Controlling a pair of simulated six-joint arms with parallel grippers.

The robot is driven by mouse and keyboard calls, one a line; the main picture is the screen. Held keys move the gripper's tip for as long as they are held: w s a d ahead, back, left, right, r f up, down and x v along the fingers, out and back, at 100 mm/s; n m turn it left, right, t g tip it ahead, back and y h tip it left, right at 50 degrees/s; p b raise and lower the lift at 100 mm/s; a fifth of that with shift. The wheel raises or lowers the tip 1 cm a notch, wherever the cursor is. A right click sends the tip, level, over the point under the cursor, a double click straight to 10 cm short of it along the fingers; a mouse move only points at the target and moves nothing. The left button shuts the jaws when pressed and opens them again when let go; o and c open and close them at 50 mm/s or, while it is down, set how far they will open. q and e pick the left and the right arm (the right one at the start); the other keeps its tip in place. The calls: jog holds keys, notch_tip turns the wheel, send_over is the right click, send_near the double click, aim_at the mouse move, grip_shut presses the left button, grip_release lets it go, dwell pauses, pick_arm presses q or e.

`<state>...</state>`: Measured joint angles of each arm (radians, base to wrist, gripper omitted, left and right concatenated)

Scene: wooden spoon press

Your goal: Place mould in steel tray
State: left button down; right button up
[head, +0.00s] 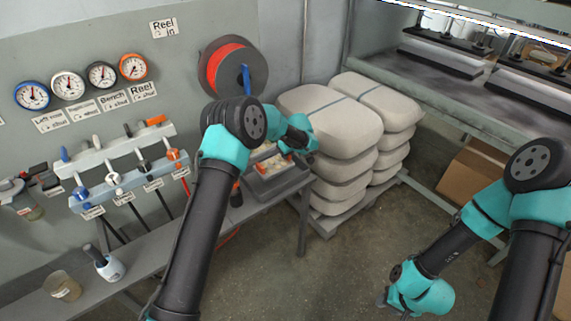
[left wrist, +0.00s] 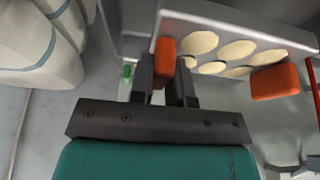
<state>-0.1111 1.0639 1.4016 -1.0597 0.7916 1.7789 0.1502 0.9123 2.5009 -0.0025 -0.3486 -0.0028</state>
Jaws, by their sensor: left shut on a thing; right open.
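The mould (left wrist: 208,68), with cream round shapes and orange handles, shows in the left wrist view. My left gripper (left wrist: 165,78) is shut on one orange handle (left wrist: 165,52). The other handle (left wrist: 275,82) is free at the right. In the head view the mould (head: 268,162) is at the grey steel tray (head: 280,187) at the bench end, partly hidden by my left arm. I cannot tell whether it rests on the tray's bottom. My right gripper (head: 386,299) is open and empty, low over the floor, with its fingers barely visible.
Stacked pale sacks (head: 335,125) stand on a pallet right of the tray. A hose reel (head: 230,68), gauges and a valve rack (head: 125,165) are on the wall. A cup (head: 63,286) stands on the bench (head: 165,235). The middle floor is clear.

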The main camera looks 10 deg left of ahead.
aim_at(287, 162)
pick_arm(q)
jog(key=shift+f, duration=0.5)
jog(key=shift+f, duration=1.9)
jog(key=shift+f, duration=0.15)
jog(key=c, duration=1.1)
grip_release()
jog(key=v, duration=1.2)
